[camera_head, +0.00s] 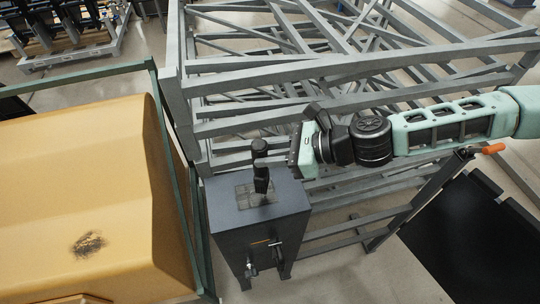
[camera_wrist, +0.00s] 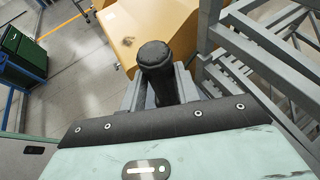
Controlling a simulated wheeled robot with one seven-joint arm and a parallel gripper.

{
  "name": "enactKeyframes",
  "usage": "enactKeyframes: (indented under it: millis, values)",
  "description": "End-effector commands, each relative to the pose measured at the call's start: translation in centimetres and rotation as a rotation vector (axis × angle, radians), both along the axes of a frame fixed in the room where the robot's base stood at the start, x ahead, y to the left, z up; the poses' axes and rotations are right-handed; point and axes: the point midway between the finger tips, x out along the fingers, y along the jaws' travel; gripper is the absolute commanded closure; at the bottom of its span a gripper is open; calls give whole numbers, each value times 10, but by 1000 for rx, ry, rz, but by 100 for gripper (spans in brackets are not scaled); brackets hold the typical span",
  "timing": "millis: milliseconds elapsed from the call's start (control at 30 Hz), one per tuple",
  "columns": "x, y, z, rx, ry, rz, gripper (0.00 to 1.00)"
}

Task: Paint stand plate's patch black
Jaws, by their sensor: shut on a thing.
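My gripper (camera_head: 266,158) reaches in from the right and is shut on a black, round-topped tool (camera_head: 261,178), which is upright. In the wrist view the tool's rounded black top (camera_wrist: 155,60) shows between the fingers. The tool is over the top plate (camera_head: 288,196) of a dark grey stand (camera_head: 262,240). A greyish square patch (camera_head: 246,192) with faint lines lies on that plate, around the tool's lower end. I cannot tell whether the tool's tip touches the patch.
A grey steel frame (camera_head: 185,100) stands behind and right of the stand. A large yellow casing (camera_head: 80,160) with a dark smudge (camera_head: 88,243) is at left, behind a green rail (camera_head: 190,225). Small couplings (camera_head: 250,268) are on the stand's front. A black panel (camera_head: 470,240) is at lower right.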

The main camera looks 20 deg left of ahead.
Motion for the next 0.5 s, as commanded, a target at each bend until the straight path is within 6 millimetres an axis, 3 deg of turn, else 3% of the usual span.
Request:
enactKeyframes:
  millis: [200,500]
  values:
    - [4,2,23,0,-1,3,98]
    - [5,2,26,0,0,3,98]
